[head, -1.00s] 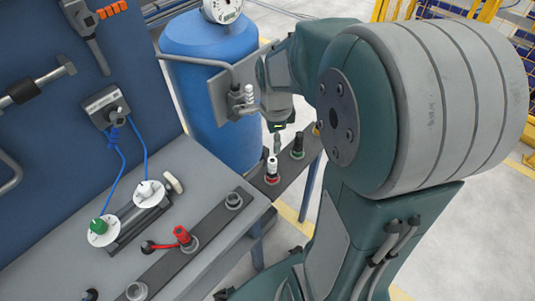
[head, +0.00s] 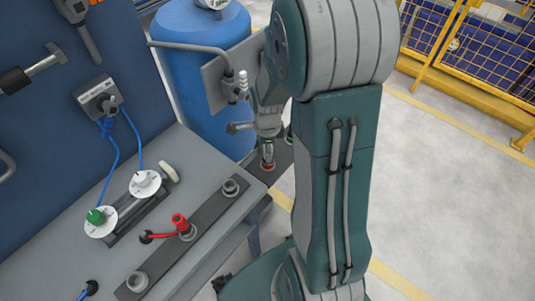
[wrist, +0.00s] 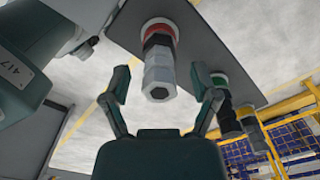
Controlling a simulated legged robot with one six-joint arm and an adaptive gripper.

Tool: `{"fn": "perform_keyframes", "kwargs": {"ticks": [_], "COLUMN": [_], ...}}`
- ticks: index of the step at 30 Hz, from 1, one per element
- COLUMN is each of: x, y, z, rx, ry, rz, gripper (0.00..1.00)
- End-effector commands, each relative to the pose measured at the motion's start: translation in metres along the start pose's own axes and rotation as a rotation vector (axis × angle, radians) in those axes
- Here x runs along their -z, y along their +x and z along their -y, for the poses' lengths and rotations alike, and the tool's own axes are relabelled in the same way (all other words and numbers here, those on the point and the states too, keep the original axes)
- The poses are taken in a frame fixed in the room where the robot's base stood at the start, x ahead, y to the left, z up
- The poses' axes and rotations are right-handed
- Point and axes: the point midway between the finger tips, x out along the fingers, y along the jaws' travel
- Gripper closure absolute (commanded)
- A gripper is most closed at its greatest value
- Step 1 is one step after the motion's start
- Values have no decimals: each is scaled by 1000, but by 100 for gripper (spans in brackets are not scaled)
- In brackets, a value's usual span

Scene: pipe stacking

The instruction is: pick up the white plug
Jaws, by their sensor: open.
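The white plug (wrist: 158,72) stands in a socket with a red ring on the dark grey strip (wrist: 205,40). In the wrist view its faceted end points toward me, with a dark band below the white top part. My gripper (wrist: 161,82) is open, one finger on each side of the plug, with gaps visible on both sides.
A black plug with a green ring (wrist: 222,92) stands close to the right finger. A blue tank (head: 205,75) with a pipe and valve (head: 233,88) stands beside my arm. The grey bench (head: 75,235) holds a red plug (head: 181,224) and white dials.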

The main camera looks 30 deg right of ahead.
Motion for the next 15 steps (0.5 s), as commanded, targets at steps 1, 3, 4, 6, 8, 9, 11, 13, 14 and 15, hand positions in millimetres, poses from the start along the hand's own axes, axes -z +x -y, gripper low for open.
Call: {"fn": "perform_keyframes", "kwargs": {"ticks": [1, 3, 4, 6, 8, 9, 11, 13, 14, 15], "x": [1, 1, 1, 1, 1, 1, 1, 1, 1, 1], "y": [1, 1, 1, 1, 1, 1, 1, 1, 1, 1], "z": [0, 0, 0, 0, 1, 1, 0, 0, 0, 0], "rx": [0, 0, 0, 0, 0, 0, 0, 0, 0, 0], "ry": [1, 1, 1, 1, 1, 1, 1, 1, 1, 1], "rz": [1, 1, 1, 1, 1, 1, 1, 1, 1, 1], "gripper": [23, 23, 23, 23, 50, 67, 94, 100, 100, 100]}}
